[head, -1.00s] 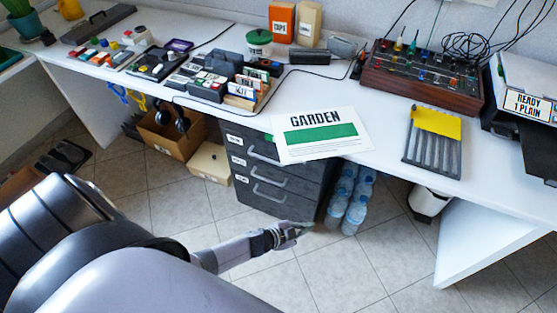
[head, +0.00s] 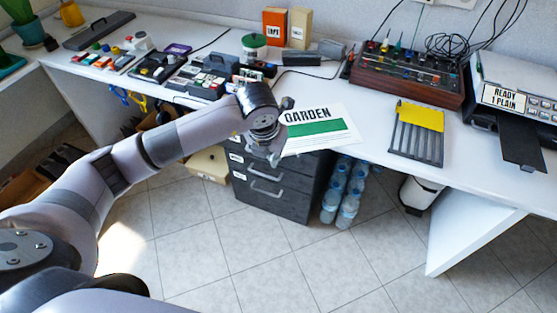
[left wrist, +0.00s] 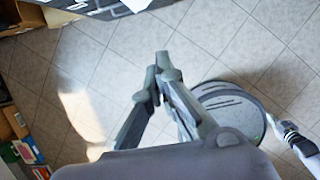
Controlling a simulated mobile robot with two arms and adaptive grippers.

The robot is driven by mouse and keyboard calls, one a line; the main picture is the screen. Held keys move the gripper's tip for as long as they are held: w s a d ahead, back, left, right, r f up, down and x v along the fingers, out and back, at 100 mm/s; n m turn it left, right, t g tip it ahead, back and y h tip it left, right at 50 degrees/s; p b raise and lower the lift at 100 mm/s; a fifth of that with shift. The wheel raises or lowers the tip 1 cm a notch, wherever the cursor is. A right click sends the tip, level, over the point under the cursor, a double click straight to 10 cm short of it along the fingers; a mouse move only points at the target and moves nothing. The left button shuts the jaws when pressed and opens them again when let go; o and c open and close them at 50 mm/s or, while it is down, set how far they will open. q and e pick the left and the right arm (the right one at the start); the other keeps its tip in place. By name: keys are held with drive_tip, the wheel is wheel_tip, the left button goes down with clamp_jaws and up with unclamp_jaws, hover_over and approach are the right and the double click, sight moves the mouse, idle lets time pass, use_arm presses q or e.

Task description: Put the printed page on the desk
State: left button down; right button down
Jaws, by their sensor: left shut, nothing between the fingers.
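The printed page (head: 322,128), white with the word GARDEN and a green band, lies flat at the front edge of the white desk (head: 378,168). Its near part reaches the edge above the dark drawer unit (head: 285,185). My left gripper (head: 272,158) points down just in front of the desk, close to the page's left side; my wrist covers part of the page's left edge. In the left wrist view my left gripper (left wrist: 164,68) is shut and empty above the floor. An arm end at the right of that view, probably my right, is too small to read.
Office items crowd the desk's left part. A console (head: 408,75), a yellow-and-grey rack (head: 418,132) and a printer (head: 515,95) stand to the right. Desk around the page's right side is clear. Water bottles (head: 348,190) stand on the floor beside the drawers.

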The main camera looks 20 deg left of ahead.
use_arm(q)
drive_tip(key=w+f+p, duration=0.1)
drive_tip(key=w+f, duration=0.5)
drive_tip(key=f, duration=0.3)
drive_tip(key=shift+w+d, duration=0.2)
drive_tip(key=shift+w, duration=0.2)
drive_tip(key=shift+f, duration=0.1)
